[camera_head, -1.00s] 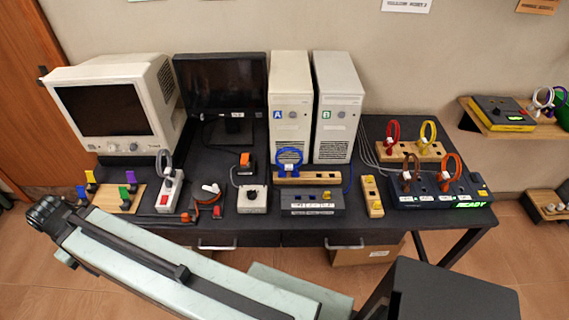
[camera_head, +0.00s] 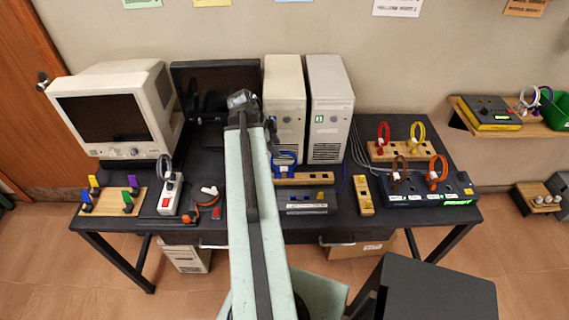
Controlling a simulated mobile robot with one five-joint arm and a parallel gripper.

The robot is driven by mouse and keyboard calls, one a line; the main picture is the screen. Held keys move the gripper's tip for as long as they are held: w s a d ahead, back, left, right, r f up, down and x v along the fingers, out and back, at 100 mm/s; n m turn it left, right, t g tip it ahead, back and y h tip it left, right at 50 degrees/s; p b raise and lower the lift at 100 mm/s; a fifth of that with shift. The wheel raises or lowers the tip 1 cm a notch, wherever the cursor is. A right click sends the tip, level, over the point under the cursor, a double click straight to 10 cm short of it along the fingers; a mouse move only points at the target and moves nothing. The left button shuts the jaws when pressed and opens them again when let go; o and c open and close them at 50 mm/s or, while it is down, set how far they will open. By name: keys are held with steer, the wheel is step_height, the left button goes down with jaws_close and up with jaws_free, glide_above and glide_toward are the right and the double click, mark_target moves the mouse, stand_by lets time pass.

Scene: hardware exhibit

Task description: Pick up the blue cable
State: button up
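The blue cable (camera_head: 292,158) is a loop standing on a small wooden holder (camera_head: 308,178) in front of the two computer towers. My arm partly covers the left side of this spot. A thin blue strand also hangs at the right of the holder. My gripper (camera_head: 243,99) is at the far end of my arm, up and to the left of the cable in the picture, in front of the dark monitor. It looks apart from the cable. Its fingers are too small and dark to tell whether they are open.
Two towers (camera_head: 330,105), a dark monitor (camera_head: 190,85) and a CRT (camera_head: 105,115) stand at the back. Red and yellow cables (camera_head: 417,133) and brown and orange cables (camera_head: 437,175) stand at the right. A power strip (camera_head: 170,195) lies left of my arm.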

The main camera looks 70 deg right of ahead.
steer(key=b+x, duration=0.2)
steer(key=x, duration=0.1)
steer(key=shift+w+a+b, duration=0.1)
steer(key=shift+a+b, duration=0.05)
steer(key=shift+b, duration=0.2)
steer(key=b+x, duration=0.4)
steer(key=x, duration=0.1)
steer(key=shift+s+a+f+b, duration=0.15)
steer(key=shift+s+a+b, duration=0.05)
steer(key=shift+b, duration=0.2)
jaws_close()
